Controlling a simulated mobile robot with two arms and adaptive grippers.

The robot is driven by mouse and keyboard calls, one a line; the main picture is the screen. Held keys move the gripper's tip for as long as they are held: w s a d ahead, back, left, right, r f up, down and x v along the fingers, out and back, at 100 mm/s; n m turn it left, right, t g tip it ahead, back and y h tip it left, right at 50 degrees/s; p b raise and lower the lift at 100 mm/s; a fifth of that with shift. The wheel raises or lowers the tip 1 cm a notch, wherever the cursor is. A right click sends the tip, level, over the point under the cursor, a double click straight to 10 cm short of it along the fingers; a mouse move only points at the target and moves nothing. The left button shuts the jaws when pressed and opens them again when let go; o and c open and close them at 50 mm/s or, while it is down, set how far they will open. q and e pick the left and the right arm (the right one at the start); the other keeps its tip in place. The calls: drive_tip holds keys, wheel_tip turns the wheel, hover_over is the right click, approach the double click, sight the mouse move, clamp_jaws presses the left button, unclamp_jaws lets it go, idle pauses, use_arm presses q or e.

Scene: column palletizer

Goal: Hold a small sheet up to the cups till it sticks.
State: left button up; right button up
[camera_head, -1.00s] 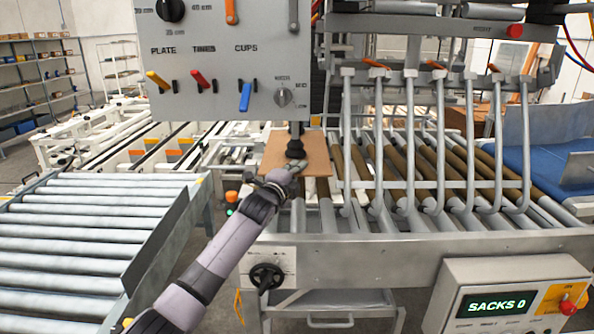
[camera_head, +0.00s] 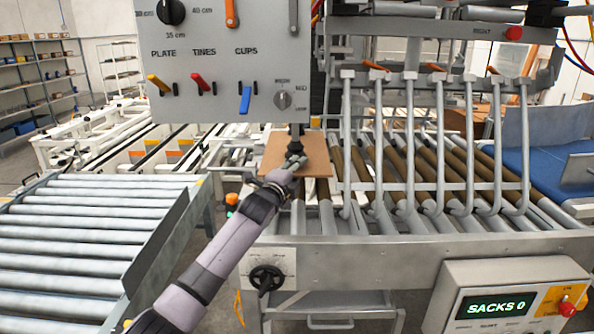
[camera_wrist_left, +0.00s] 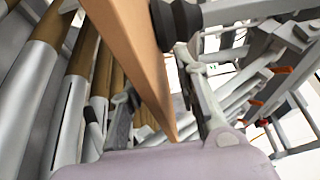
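The small brown sheet (camera_head: 280,155) lies roughly level under the suction cup (camera_head: 297,145), above the rollers. In the left wrist view the sheet (camera_wrist_left: 135,55) shows almost edge-on, and the black cup (camera_wrist_left: 176,22) appears to meet its face. My left gripper (camera_head: 295,163) is at the sheet's near part, just below the cup. In the left wrist view its fingers (camera_wrist_left: 157,85) stand apart on either side of the sheet, with a visible gap on the cup's side. The fingertips are small and partly hidden. My right gripper is not in view.
A grey panel (camera_head: 225,105) with levers and knobs hangs above the sheet. Curved metal tines (camera_head: 410,140) stand close on its right over the rollers. A roller conveyor (camera_head: 85,240) is at left. A control box (camera_head: 510,295) reading "SACKS 0" is at front right.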

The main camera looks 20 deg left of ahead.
use_arm(q)
drive_tip(key=shift+f, duration=0.1)
drive_tip(key=s+d+p, duration=0.1)
drive_tip(key=s+p, duration=0.1)
drive_tip(key=s, duration=1.9)
drive_tip(key=shift+s+d+p, duration=0.2)
drive_tip(key=shift+s+p, duration=0.1)
drive_tip(key=shift+p, duration=0.05)
drive_tip(key=shift+f, duration=0.1)
idle(0.3)
